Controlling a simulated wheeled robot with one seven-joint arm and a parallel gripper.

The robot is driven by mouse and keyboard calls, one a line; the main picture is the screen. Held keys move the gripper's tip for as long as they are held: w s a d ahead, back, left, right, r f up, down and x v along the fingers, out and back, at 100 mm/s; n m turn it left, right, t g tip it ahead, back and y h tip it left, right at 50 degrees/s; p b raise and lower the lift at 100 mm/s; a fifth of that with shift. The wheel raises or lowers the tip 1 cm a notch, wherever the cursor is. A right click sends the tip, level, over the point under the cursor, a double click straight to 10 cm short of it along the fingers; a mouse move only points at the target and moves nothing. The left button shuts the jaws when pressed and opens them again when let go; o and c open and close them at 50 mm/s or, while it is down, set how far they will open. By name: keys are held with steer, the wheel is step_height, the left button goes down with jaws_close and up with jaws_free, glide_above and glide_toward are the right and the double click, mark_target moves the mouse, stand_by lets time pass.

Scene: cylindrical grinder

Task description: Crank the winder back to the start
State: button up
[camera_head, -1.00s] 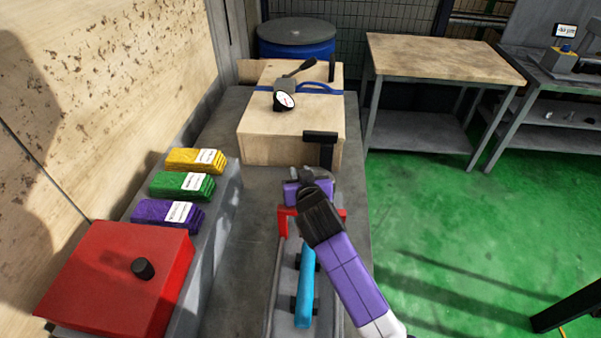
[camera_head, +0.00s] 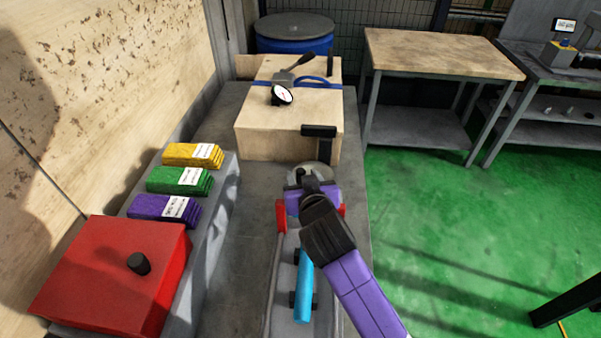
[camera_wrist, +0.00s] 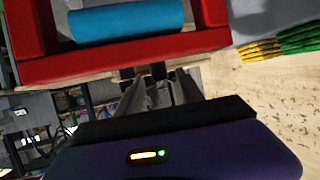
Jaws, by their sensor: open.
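A round grey disc (camera_head: 323,172) with a small dark upright knob (camera_head: 300,175) shows just beyond my gripper in the head view. It looks like the winder, but my gripper partly covers it. My gripper (camera_wrist: 158,84) is open, and its two grey fingers show apart in the wrist view. I see nothing held between them. In the head view my purple and black wrist hides the fingertips, so I cannot tell whether they touch the knob. A red frame (camera_head: 281,218) with a blue cylinder (camera_head: 304,288) lies in front of the disc; the cylinder also shows in the wrist view (camera_wrist: 128,22).
A wooden box (camera_head: 285,135) with a dial gauge (camera_head: 282,95) and a black T-shaped handle (camera_head: 319,131) stands behind the disc. Yellow, green and purple stacks (camera_head: 165,207) and a red box (camera_head: 112,275) are at the left. Green floor (camera_head: 470,230) is open at the right.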

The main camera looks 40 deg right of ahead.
steer(key=shift+s+a+r, duration=0.3)
steer(key=shift+s, duration=0.25)
